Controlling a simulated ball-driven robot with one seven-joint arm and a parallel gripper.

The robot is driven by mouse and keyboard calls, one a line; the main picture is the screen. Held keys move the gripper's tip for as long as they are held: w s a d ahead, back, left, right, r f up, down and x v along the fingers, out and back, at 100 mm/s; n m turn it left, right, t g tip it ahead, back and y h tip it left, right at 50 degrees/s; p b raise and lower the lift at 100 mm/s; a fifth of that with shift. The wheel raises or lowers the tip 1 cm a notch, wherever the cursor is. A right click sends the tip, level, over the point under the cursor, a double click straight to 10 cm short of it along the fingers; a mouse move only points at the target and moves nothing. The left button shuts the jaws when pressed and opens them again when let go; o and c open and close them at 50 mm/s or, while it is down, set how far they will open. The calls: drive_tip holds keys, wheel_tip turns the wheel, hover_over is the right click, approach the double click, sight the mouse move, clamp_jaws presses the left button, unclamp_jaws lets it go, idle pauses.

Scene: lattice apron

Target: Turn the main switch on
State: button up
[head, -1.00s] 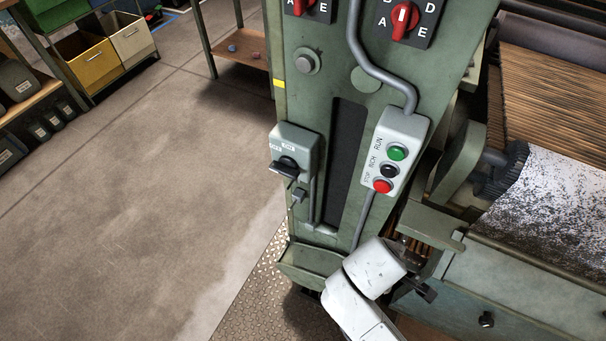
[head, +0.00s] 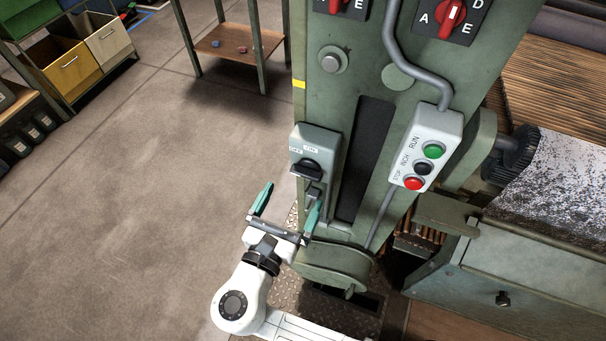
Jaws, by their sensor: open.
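The main switch (head: 318,141) is a grey box on the left edge of the green machine column, with small OFF and ON labels at its top. Its black handle (head: 306,169) lies roughly level across the front, closer to the OFF side than to the ON label. My gripper (head: 292,196) is just below and to the left of the switch, its two teal fingers spread wide and pointing up. Nothing is between the fingers. The right finger is near a small grey latch or padlock part under the switch; I cannot tell whether they touch.
A button box (head: 427,160) with green, black and red buttons is on the column's right. Red selector knobs (head: 452,20) are above. Open floor (head: 130,220) lies left. A small table (head: 236,45) stands behind.

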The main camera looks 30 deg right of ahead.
sight(304, 176)
drive_tip(key=x, duration=0.6)
drive_tip(key=shift+w+d, duration=0.2)
drive_tip(key=shift+d, duration=0.15)
drive_tip(key=shift+c, duration=0.4)
drive_tip(key=c, duration=1)
